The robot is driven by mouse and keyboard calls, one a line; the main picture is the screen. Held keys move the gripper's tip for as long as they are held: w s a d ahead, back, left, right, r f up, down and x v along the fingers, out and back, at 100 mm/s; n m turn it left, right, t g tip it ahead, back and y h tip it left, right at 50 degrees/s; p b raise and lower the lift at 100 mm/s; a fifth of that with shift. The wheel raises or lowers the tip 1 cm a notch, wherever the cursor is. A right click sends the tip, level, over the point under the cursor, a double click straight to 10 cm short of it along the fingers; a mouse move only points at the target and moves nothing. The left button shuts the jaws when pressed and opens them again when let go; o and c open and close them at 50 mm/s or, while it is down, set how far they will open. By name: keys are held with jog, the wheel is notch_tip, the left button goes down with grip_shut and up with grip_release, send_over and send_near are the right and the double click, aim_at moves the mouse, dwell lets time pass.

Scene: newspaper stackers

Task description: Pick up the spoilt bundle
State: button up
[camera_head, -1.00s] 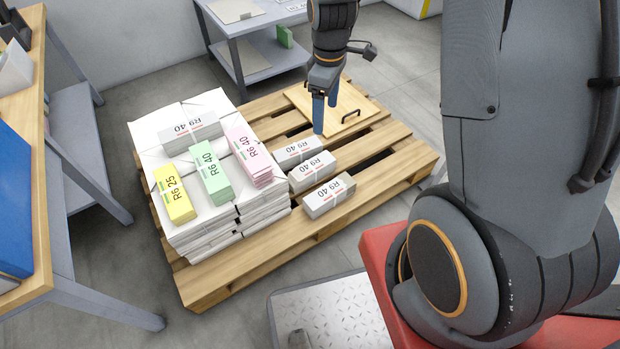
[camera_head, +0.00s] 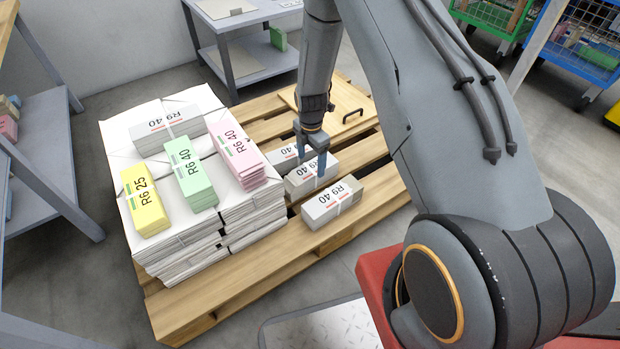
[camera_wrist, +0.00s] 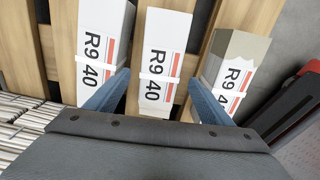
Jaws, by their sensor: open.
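Three white R9 40 bundles lie in a row on the pallet. The one nearest my base (camera_head: 332,203) shows a torn wrapper with bare grey-brown paper at one end in the wrist view (camera_wrist: 240,46). The middle bundle (camera_head: 311,178) looks whole in the wrist view (camera_wrist: 167,32). The far bundle (camera_head: 283,154) is partly hidden by my gripper in the head view; its visible top in the wrist view (camera_wrist: 103,18) looks clean. My gripper (camera_head: 312,167) is open, pointing down, with its fingers on either side of the middle bundle. Their exact height is unclear.
A stack of white bundles stands left on the wooden pallet (camera_head: 250,288), topped by yellow (camera_head: 144,203), green (camera_head: 191,174), pink (camera_head: 238,155) and white R9 40 (camera_head: 167,128) bundles. A wooden board with a handle (camera_head: 345,100) lies behind. Grey tables stand left and behind.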

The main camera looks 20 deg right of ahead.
aim_at(310, 169)
jog(key=f+b, duration=0.2)
jog(key=f, duration=0.4)
jog(key=shift+a+f, duration=0.15)
jog(key=shift+a, duration=0.05)
grip_shut()
